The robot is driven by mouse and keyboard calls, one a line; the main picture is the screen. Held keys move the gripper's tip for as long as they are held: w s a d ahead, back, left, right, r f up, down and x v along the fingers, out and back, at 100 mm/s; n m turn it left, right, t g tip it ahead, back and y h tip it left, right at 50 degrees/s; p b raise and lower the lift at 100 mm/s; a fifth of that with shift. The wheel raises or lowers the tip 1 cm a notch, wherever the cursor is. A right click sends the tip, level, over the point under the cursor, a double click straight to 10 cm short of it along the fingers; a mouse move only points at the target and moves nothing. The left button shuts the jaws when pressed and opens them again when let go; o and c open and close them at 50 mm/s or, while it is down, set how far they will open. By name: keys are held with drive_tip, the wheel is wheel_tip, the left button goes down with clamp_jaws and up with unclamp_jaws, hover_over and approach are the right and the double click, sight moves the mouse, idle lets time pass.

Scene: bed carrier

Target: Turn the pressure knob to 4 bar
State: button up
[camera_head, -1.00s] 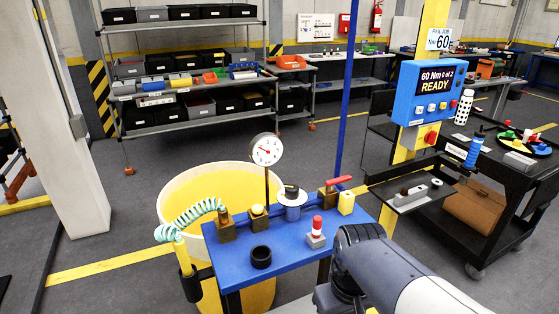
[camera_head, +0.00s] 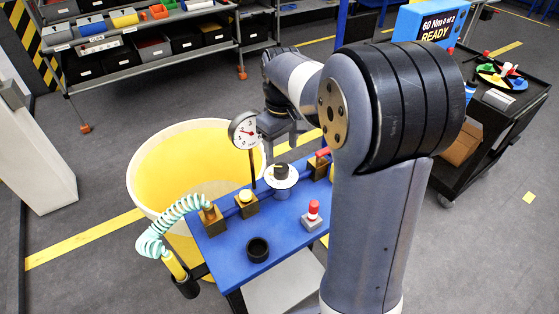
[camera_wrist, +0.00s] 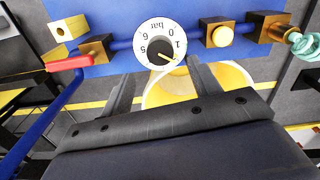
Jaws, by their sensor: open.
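The pressure knob (camera_head: 281,168) is black and stands on a round white dial (camera_head: 282,183) at the back of the blue bench (camera_head: 240,228). In the wrist view the knob (camera_wrist: 159,48) shows a yellow pointer, aimed to the lower right, just past the 1. In the head view my gripper (camera_head: 284,138) hangs above and behind the knob, partly hidden by my arm.
A white pressure gauge (camera_head: 245,130) with a red needle stands close left of my gripper. A yellow button (camera_head: 245,197), a red-topped part (camera_head: 312,214) and a black ring (camera_head: 257,249) are on the bench. A red lever (camera_wrist: 70,62) flanks the dial. A yellow bin (camera_head: 150,170) stands behind.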

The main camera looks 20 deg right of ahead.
sight(281, 167)
wheel_tip(281, 167, down, 7)
drive_tip(key=shift+f, duration=0.1)
drive_tip(key=shift+c, duration=0.6)
drive_tip(key=c, duration=0.9)
drive_tip(key=shift+m, duration=0.7)
drive_tip(key=o, duration=1)
drive_tip(key=shift+r, duration=0.2)
wheel_tip(281, 167, up, 11)
drive_tip(key=shift+f, duration=0.15)
drive_tip(key=shift+f, duration=0.1)
